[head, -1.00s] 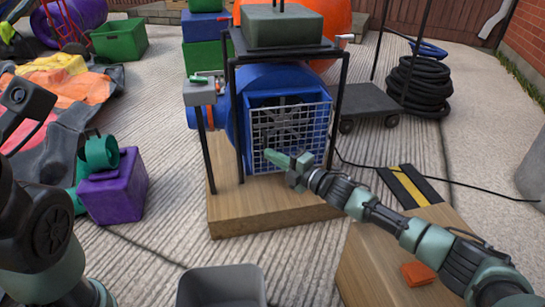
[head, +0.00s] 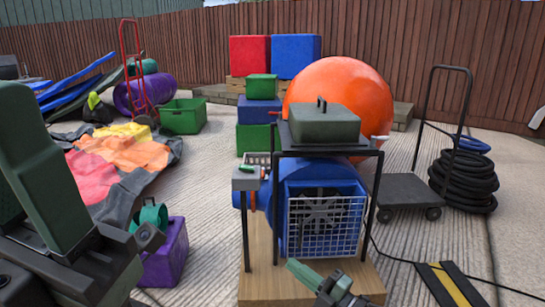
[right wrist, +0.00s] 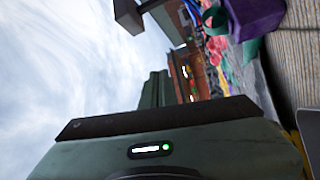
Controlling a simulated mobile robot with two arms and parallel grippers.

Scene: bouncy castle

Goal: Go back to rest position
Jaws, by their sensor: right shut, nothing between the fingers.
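In the head view my right gripper (head: 298,270) shows at the bottom, in front of the blue blower (head: 250,200) and its white grille. Its green fingers are shut with nothing between them. In the right wrist view the shut green fingers (right wrist: 153,90) point up against the sky. A large green and dark part of my left arm (head: 45,170) fills the left edge of the head view, close to the camera. I cannot tell whether its fingers are open or shut.
The blower stands on a wooden base (head: 256,265) under a black frame with a green case (head: 322,125) on top. A purple box (head: 165,255) is at left. A cart (head: 405,192) and a black hose coil (head: 463,180) stand at right.

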